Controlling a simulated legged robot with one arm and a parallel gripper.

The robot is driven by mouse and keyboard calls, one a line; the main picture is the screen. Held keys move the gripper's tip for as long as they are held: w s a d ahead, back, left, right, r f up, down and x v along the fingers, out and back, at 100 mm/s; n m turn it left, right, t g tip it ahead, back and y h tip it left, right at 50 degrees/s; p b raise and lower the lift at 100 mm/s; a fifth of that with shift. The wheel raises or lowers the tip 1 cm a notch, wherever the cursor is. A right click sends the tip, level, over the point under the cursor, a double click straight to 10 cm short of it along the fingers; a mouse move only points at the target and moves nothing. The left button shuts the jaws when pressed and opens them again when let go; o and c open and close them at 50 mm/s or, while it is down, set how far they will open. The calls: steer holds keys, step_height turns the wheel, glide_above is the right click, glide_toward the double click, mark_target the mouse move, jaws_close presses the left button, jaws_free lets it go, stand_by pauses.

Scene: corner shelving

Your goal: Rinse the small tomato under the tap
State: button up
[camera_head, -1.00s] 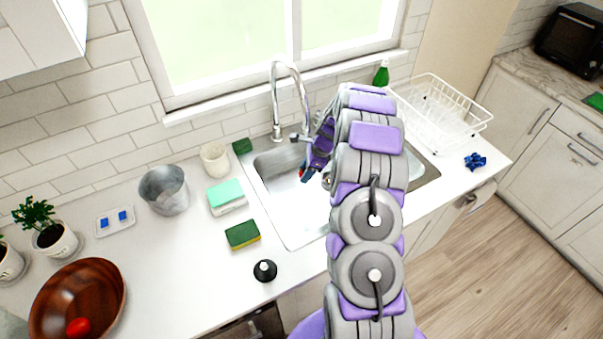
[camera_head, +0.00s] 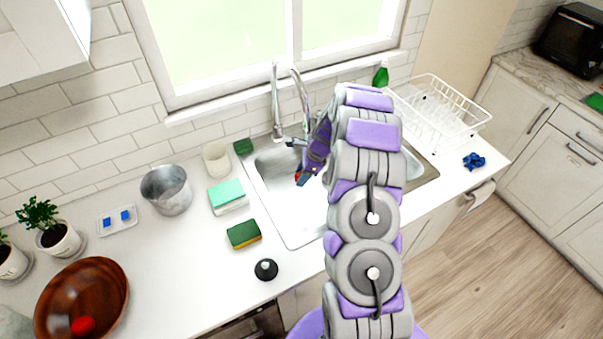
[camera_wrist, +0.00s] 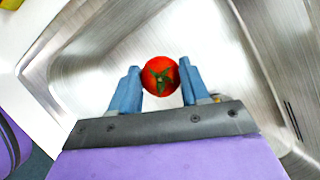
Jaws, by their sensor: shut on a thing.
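My gripper (camera_wrist: 160,84) is shut on a small red tomato (camera_wrist: 160,75) with a green stem top, between its blue fingers in the wrist view. The steel sink basin (camera_wrist: 215,45) lies below it. In the head view my gripper (camera_head: 300,177) hangs over the sink (camera_head: 290,225), mostly in profile, with a bit of red at its tip. The tap (camera_head: 276,100) arches from behind the sink, its spout end close to my wrist. I cannot tell whether water is running. Another red tomato (camera_head: 83,326) lies in the brown wooden bowl (camera_head: 110,285) at the lower left.
A green-and-yellow sponge (camera_head: 243,234), a teal sponge (camera_head: 226,193), a metal pot (camera_head: 167,190) and a black stopper (camera_head: 265,270) stand left of the sink. A white dish rack (camera_head: 440,115) is on the right. My arm covers part of the sink.

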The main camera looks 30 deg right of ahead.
steer(key=s+a, duration=0.3)
steer(key=s, duration=0.2)
steer(key=shift+a+p, duration=0.25)
steer(key=shift+p, duration=0.2)
stand_by(0.7)
steer(key=shift+r, duration=0.1)
stand_by(0.5)
steer(key=s+a+r+p, duration=0.3)
steer(key=s+r, duration=0.1)
stand_by(0.5)
steer(key=shift+s+f, duration=0.1)
steer(key=shift+f, duration=0.05)
stand_by(0.5)
